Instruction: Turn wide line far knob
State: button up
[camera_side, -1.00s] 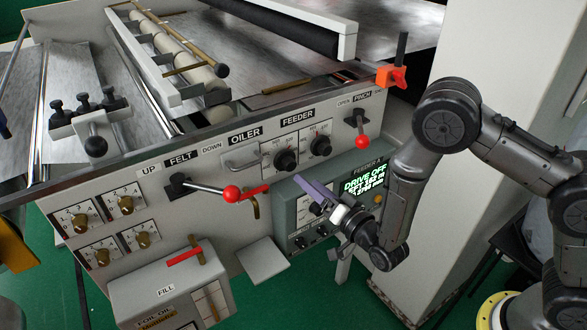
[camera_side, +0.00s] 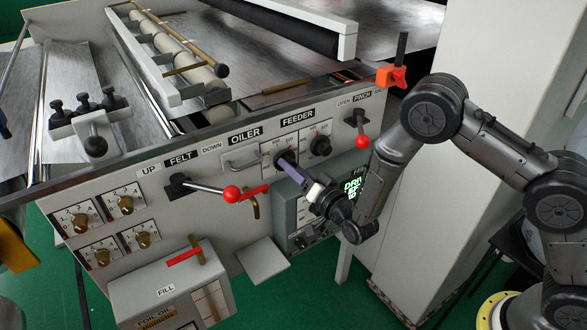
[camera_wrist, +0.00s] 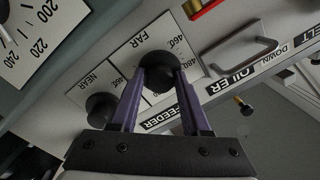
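The far knob, black and round, sits beside the printed word FAR in the wrist view (camera_wrist: 160,66). In the side view it is the left of two black knobs under the FEEDER label (camera_side: 287,157). My gripper's purple fingers (camera_wrist: 164,78) point at this knob, with a visible gap between them. The fingertips lie at the knob's two sides in the wrist view; I cannot tell whether they touch it. In the side view my gripper (camera_side: 279,160) reaches the knob from the lower right and hides part of it. The knob's pointer mark is not readable.
The near knob (camera_wrist: 100,108) is close beside the fingers; in the side view it is the right knob (camera_side: 320,146). A grey handle (camera_side: 243,160) and a red-knobbed lever (camera_side: 232,193) are to the left. A red-ended pinch lever (camera_side: 362,141) hangs at right. The display box (camera_side: 305,210) is below.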

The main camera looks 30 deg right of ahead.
grip_shut()
jog(key=shift+n, duration=0.4)
jog(key=n, duration=0.4)
jog(key=shift+n, duration=2.4)
jog(key=o, duration=0.5)
grip_release()
